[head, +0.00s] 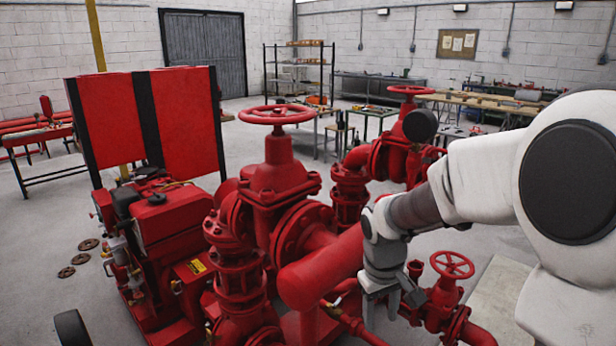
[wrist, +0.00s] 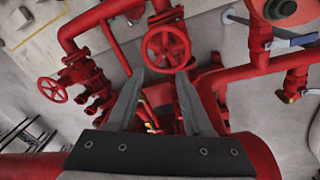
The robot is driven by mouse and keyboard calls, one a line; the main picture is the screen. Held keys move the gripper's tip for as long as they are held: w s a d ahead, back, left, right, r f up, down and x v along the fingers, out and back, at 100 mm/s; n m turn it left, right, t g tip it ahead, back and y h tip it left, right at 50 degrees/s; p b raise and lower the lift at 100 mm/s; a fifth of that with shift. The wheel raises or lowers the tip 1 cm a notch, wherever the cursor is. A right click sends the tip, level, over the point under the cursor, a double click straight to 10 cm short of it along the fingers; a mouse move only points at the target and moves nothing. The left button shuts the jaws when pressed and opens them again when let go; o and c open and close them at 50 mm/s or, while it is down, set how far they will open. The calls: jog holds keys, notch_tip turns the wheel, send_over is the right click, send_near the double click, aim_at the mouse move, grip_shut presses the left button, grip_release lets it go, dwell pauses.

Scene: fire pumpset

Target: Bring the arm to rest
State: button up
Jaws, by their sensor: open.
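My gripper (head: 381,308) hangs from my white arm at the right of the head view, pointing down among the red pipes. In the wrist view my gripper (wrist: 157,88) shows two grey fingers spread apart with nothing between them. A small red handwheel valve (head: 452,265) stands just right of the gripper in the head view. In the wrist view a red handwheel (wrist: 166,48) lies beyond the fingertips. I cannot tell whether any part of the gripper touches the pipework.
The red pumpset has a thick horizontal pipe (head: 322,270) left of my gripper. A large handwheel (head: 276,115) rises on a tall valve, and another handwheel (head: 410,90) stands behind. A red engine (head: 170,210) is at the left. Workbenches (head: 505,105) line the back; open floor lies between.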

jog(key=s+r+m+t+y+p, duration=0.1)
jog(key=s+r+m+t+p, duration=0.1)
jog(key=s+r, duration=1.3)
jog(key=shift+s+r+m+t, duration=0.3)
jog(key=shift+s+m+t, duration=0.5)
jog(key=shift+s+t, duration=0.4)
jog(key=shift+s, duration=0.4)
jog(key=shift+f, duration=0.1)
